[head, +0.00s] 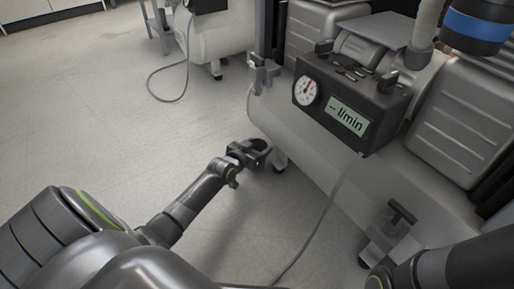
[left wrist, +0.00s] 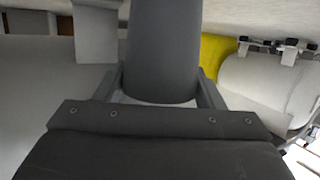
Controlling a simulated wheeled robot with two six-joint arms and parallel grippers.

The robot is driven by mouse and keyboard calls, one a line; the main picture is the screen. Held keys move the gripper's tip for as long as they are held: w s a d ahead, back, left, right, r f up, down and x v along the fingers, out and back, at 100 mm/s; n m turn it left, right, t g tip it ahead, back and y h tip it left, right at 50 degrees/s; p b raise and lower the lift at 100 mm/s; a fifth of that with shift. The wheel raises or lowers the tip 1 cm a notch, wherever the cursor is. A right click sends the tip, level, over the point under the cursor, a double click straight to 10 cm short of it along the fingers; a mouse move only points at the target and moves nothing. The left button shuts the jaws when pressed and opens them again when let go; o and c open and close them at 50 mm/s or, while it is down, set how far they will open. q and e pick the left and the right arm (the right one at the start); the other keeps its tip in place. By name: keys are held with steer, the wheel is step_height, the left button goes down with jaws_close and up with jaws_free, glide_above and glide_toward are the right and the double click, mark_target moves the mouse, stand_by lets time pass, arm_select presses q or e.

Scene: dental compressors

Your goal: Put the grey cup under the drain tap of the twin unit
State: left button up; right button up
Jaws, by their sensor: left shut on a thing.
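My left gripper (head: 259,150) reaches in from the lower left, low beside the front underside of the twin unit's pale tank (head: 300,140). In the left wrist view its two fingers (left wrist: 160,90) are shut on the grey cup (left wrist: 162,45), a dark grey rounded body. In the head view the cup is hard to separate from the gripper. A grey fitting with a dark T-handle (head: 400,212) is at the tank's lower right, and another grey fitting (head: 263,75) is at its left end. I cannot tell which is the drain tap.
A black meter box (head: 345,105) with dial and display sits on the tank, its grey cable hanging to the floor. Another pale unit (head: 222,35) stands behind with a looped cable. The floor (head: 90,120) at left is clear. A yellow surface (left wrist: 214,50) shows beside the cup.

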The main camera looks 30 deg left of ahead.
arm_select(q)
steer(key=shift+f, duration=0.15)
steer(key=o, duration=1.2)
steer(key=shift+s+r, duration=0.15)
steer(key=shift+r, duration=0.15)
steer(key=p+v, duration=0.7)
steer(key=v, duration=0.4)
steer(key=shift+s, duration=0.35)
